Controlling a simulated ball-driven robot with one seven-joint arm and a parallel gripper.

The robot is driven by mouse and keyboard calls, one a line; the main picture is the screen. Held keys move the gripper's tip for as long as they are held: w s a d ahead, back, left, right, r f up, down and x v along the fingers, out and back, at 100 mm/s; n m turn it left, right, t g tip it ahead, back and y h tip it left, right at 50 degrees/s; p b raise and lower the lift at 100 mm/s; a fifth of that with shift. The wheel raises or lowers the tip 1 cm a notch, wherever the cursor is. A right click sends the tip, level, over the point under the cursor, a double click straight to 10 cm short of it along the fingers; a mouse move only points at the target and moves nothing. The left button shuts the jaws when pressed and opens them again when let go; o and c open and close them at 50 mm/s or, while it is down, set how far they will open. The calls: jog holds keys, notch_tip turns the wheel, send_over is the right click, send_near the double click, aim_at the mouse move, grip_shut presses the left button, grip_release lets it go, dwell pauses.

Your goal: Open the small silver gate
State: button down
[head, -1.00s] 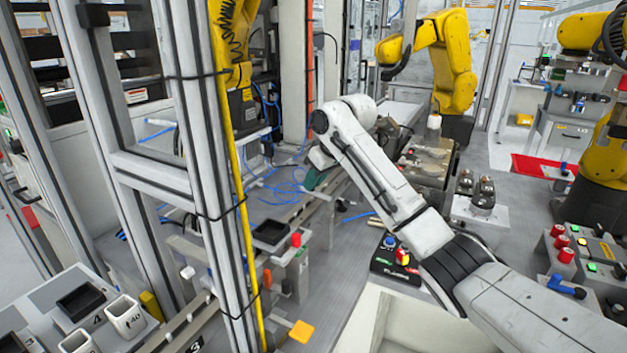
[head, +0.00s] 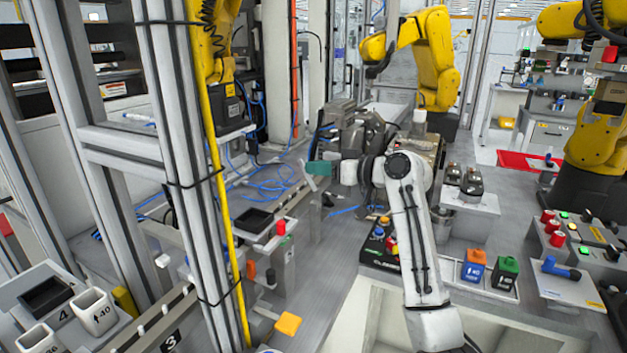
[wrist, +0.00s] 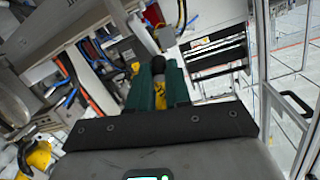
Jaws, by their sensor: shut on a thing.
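My gripper (head: 318,168) has green fingers that point left in the head view, above the blue cables and rails behind the grey bench. In the wrist view my gripper (wrist: 160,82) is shut, with both green fingers close around a narrow handle (wrist: 160,84) with a dark round knob and a yellow, black-marked part. In the head view the held part is too small to make out. I cannot clearly pick out the silver gate's panel or tell how far it stands open.
A grey frame post (head: 185,160) with a yellow cable stands left of my gripper. A yellow robot arm (head: 432,60) stands behind.

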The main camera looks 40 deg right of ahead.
jog(key=s+t+b, duration=0.1)
jog(key=t+b, duration=0.1)
jog(key=b, duration=0.2)
jog(key=f+t+y+b, duration=0.1)
jog(key=t+b, duration=0.1)
jog(key=b, duration=0.2)
jog(key=s+d+f+t+b, duration=0.1)
jog(key=t+b, duration=0.1)
jog(key=b, duration=0.3)
jog(key=shift+s+m, duration=0.3)
jog(key=shift+s, duration=0.05)
jog(key=shift+s+d+r+y+b, duration=0.1)
jog(key=shift+r+y+b, duration=0.15)
jog(key=shift+b, duration=0.2)
jog(key=c, duration=1.1)
grip_release()
jog(key=shift+f, duration=0.1)
jog(key=shift+o, duration=0.2)
jog(key=v, duration=1)
jog(key=shift+s+f, duration=0.25)
jog(key=shift+f, duration=0.05)
